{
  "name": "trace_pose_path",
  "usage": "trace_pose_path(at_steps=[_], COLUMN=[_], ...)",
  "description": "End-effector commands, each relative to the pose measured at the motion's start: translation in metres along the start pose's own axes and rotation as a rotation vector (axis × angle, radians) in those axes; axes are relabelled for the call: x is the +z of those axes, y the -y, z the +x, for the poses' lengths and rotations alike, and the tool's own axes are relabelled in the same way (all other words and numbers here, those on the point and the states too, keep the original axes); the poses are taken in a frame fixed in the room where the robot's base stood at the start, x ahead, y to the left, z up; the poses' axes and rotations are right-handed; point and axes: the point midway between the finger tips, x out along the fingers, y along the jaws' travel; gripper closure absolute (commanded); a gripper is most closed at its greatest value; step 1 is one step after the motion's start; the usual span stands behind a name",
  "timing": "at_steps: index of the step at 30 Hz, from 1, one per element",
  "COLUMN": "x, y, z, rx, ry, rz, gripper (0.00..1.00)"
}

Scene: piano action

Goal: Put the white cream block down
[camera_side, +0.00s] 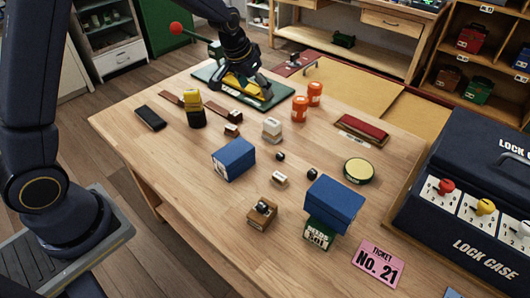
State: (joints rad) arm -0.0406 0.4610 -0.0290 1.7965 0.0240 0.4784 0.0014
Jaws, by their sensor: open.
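A white cream block (272,128) stands on the wooden table near the middle, with a greyish lower part. A smaller cream block (279,178) lies farther forward on the table, between the two blue boxes. I cannot tell from this view which one the task means. My gripper (250,96) is open, low over the dark green mat (275,101) at the back of the table. It is behind and left of the larger cream block and apart from it. A yellow piece (236,82) shows at the gripper; its contact with the fingers is unclear.
Blue boxes (233,159) (334,203), orange canisters (300,109), a yellow-and-black stack (194,109) and small dark balls (312,174) stand around. A pink ticket (378,263) lies at the front. A lock case (480,222) fills the right. The left front table is clear.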

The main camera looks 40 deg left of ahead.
Motion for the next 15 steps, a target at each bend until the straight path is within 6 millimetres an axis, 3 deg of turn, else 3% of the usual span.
trace_pose_path(at_steps=[1, 6, 10, 15], x=[0.005, 0.058, 0.115, 0.184], y=[-0.001, -0.004, -0.005, -0.007], z=[-0.034, -0.137, -0.193, -0.227], rx=[-0.002, -0.007, -0.006, 0.000], ry=[-0.018, -0.042, -0.061, -0.077], rz=[0.002, 0.003, 0.000, -0.004], gripper=[0.21, 0.21, 0.21, 0.21])
